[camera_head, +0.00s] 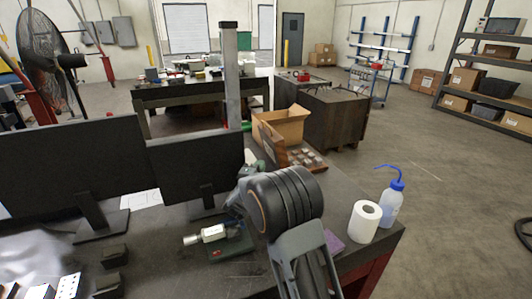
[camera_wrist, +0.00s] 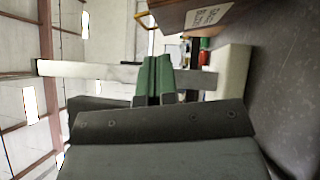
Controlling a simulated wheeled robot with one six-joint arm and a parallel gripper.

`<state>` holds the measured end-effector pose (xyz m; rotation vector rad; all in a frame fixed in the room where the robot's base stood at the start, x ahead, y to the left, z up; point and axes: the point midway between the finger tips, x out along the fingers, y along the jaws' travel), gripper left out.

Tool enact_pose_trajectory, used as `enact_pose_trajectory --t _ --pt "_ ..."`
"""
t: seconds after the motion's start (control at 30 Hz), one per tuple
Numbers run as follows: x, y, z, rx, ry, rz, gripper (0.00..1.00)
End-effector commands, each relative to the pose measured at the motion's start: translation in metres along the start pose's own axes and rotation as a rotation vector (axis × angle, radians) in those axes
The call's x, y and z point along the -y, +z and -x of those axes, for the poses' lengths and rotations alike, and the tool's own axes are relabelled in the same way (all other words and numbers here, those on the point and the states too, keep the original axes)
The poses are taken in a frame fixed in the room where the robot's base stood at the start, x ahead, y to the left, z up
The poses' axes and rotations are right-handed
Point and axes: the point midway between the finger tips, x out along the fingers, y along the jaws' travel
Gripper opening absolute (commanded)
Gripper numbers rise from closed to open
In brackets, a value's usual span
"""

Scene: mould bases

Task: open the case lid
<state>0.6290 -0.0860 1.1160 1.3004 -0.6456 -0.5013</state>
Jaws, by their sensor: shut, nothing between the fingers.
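The brown wooden case (camera_head: 309,160) sits on the dark table in the head view, with several small round pieces in it. Its lid (camera_head: 271,144) stands raised on the left side of the case. In the wrist view a brown wooden panel (camera_wrist: 186,13) of the case is at the top, with a white label (camera_wrist: 209,15) and a brass-coloured handle (camera_wrist: 143,19). My gripper (camera_wrist: 153,66) has green fingertips pressed together, shut and empty. It points toward the panel; I cannot tell whether it touches. My arm hides most of the gripper in the head view.
An open cardboard box (camera_head: 284,123) stands behind the case. Two dark monitors (camera_head: 195,165) are to the left. A paper roll (camera_head: 365,221) and a blue-capped bottle (camera_head: 391,205) stand near the right table edge. A small vise-like device (camera_head: 212,233) lies left of my arm.

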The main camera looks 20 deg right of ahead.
Motion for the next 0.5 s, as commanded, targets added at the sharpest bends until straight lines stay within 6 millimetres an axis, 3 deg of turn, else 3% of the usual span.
enact_pose_trajectory --t 0.5 --pt "0.001 0.006 -0.072 0.033 0.014 0.042 0.00"
